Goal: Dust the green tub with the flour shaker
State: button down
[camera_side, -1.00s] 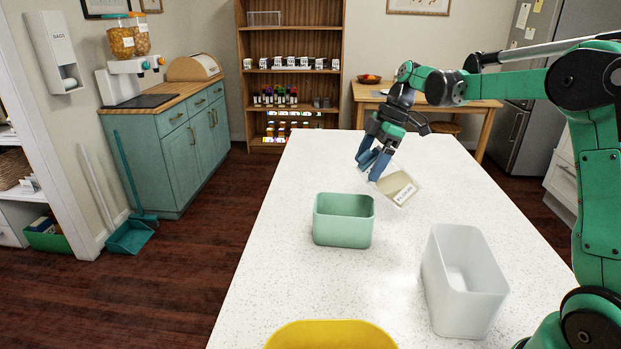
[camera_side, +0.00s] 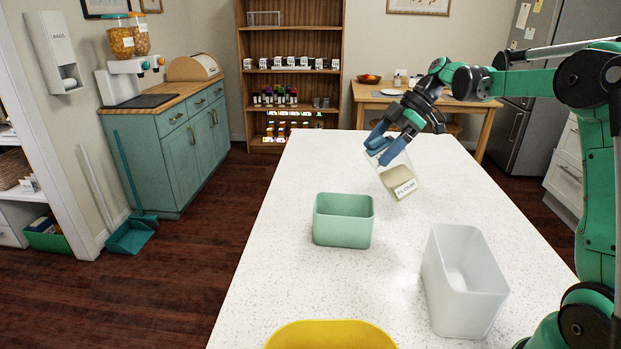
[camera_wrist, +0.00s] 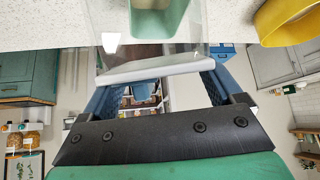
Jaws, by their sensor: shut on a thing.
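My gripper (camera_side: 388,145) is shut on the flour shaker (camera_side: 398,182), a clear container with pale flour and a FLOUR label. The shaker is held tilted above the white counter, behind and to the right of the green tub. The green tub (camera_side: 343,232) stands upright and open on the counter, apart from the shaker. In the wrist view my gripper's blue fingers (camera_wrist: 160,98) flank the clear shaker (camera_wrist: 150,68), and the green tub (camera_wrist: 160,22) shows beyond it. The shaker's far end is not clear in that view.
A white bin (camera_side: 462,290) stands at the right of the counter (camera_side: 290,270). A yellow tub (camera_side: 330,336) is at the near edge; it also shows in the wrist view (camera_wrist: 285,22). The counter behind the green tub is clear.

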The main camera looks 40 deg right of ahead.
jog(key=r+y, duration=0.1)
jog(key=r, duration=0.1)
jog(key=d+r+t, duration=0.1)
jog(key=r, duration=0.1)
jog(key=s+d+r+y, duration=0.1)
jog(key=r, duration=0.1)
jog(key=shift+s+y, duration=0.1)
jog(key=shift+y, duration=0.2)
jog(key=shift+r, duration=1.45)
jog(key=shift+a, duration=0.1)
